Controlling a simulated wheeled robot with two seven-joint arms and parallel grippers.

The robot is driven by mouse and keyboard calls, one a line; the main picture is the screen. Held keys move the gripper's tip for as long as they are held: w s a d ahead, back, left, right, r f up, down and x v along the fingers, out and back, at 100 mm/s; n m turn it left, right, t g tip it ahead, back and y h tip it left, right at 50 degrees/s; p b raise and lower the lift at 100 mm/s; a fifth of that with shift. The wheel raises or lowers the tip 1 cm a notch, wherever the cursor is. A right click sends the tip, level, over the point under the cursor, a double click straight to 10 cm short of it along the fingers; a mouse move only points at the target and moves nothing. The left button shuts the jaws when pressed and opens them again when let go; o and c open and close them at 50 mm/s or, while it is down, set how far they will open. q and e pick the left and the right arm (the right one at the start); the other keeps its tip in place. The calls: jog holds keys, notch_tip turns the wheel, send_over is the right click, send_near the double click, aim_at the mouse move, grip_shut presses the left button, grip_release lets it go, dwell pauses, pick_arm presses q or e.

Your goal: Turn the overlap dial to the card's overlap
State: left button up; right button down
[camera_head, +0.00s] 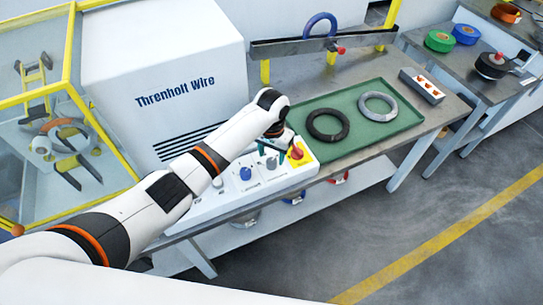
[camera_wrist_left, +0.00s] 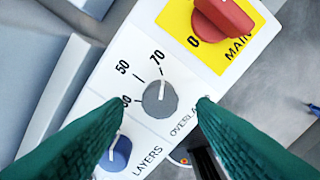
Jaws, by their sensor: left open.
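The grey overlap dial (camera_wrist_left: 160,99) sits on the white control panel (camera_head: 205,205), between the blue layers dial (camera_wrist_left: 117,152) and the red main switch (camera_wrist_left: 222,18) on its yellow plate. The overlap dial's white pointer line is turned toward the 70 mark; 50 and a partly covered number also show. My left gripper (camera_wrist_left: 163,105) is open, its green fingers on either side of the overlap dial with gaps to it. In the head view, my left gripper (camera_head: 271,146) is over the panel, close to the dials. My right gripper is not in view. I cannot make out a readable card.
A green tray (camera_head: 375,143) with a black coil (camera_head: 328,137) and a grey coil (camera_head: 393,105) lies right of the panel. The large white Threnholt Wire machine (camera_head: 160,60) stands behind the panel. A small grey box (camera_head: 421,86) stands beyond the tray.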

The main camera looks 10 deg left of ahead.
aim_at(272, 164)
pick_arm(q)
jog(key=shift+f, duration=1.4)
jog(key=shift+c, duration=0.5)
jog(key=c, duration=0.9)
jog(key=shift+r, duration=0.1)
